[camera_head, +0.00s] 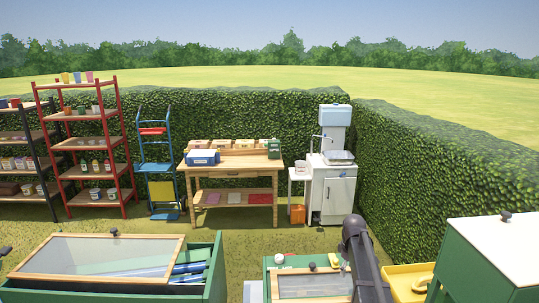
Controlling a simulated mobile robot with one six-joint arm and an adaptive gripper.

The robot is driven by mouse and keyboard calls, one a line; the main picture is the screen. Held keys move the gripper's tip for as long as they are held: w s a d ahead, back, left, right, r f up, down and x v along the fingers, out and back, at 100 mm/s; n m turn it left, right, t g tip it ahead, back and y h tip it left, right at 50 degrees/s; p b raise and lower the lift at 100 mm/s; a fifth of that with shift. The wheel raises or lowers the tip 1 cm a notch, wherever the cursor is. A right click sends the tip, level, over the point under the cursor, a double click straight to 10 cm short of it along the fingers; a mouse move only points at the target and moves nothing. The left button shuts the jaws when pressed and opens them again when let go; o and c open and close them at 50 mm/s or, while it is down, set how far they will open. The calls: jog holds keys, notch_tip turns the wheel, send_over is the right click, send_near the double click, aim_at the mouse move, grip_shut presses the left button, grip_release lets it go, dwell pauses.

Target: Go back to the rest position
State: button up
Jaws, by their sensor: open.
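A dark grey link of my arm (365,262) rises from the bottom edge, right of the middle. My gripper cannot be made out. No held thing shows.
A green bin with a wood-framed lid (100,256) fills the lower left. A green cabinet with a white top (490,262) and a yellow tray (408,274) stand at lower right. A wooden table (232,163), sink cabinet (332,190), blue trolley (155,155) and red shelf (92,143) line the hedge. Grass between is clear.

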jog(key=s+a+f+m+b, duration=0.3)
jog(key=s, duration=0.4)
jog(key=s+a+f+m+b, duration=0.3)
jog(key=s+a, duration=0.1)
jog(key=s, duration=0.4)
jog(key=s+a+f+m+b, duration=0.3)
jog(key=s, duration=0.4)
jog(key=shift+s+a+f, duration=0.4)
